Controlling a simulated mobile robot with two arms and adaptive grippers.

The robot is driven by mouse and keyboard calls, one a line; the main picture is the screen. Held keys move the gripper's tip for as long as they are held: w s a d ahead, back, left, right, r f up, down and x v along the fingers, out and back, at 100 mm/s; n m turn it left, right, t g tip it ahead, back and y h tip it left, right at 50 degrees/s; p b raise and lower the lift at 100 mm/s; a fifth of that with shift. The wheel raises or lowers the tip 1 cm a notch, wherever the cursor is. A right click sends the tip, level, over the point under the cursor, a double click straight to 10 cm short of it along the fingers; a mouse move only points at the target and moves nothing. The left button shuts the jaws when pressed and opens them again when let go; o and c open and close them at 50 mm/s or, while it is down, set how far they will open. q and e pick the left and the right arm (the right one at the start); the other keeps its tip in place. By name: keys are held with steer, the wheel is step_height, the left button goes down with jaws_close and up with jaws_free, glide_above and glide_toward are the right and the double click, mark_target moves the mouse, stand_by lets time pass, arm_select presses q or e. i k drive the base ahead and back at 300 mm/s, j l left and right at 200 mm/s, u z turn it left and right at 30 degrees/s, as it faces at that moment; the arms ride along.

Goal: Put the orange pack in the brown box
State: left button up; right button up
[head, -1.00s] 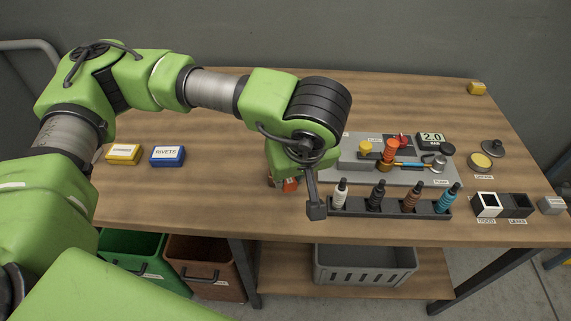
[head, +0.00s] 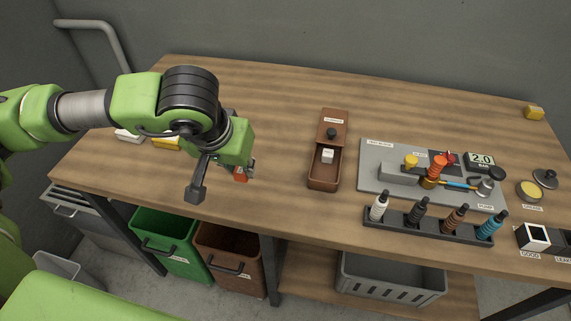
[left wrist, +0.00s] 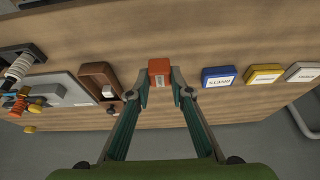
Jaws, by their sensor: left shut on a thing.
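My left gripper (left wrist: 160,88) is shut on the orange pack (left wrist: 159,67), a small block between its fingertips. In the head view the gripper (head: 240,166) is partly hidden by its own wrist, and the orange pack (head: 240,175) shows below it, over the table's front left part. I cannot tell its exact height. A narrow brown box (head: 315,168) stands on the table to the right of the gripper. Its labelled lid with a dark knob covers the far part, and a small white block lies in its open near part. It also shows in the left wrist view (left wrist: 89,76). My right gripper is not in view.
A blue rivets box (left wrist: 219,76), a yellow box (left wrist: 264,74) and a white box (left wrist: 303,71) stand in a row. Right of the brown box are a grey pump board (head: 373,157) and a bottle rack (head: 376,226). Green (head: 165,245) and brown (head: 228,262) bins stand below the table.

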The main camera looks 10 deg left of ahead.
mark_target(324, 178)
steer(key=i+l+u, duration=0.15)
steer(key=l+u, duration=0.2)
steer(key=l, duration=0.3)
steer(key=l+u, duration=0.3)
steer(key=l, duration=0.3)
steer(key=i+l, duration=0.1)
steer(key=l, duration=0.2)
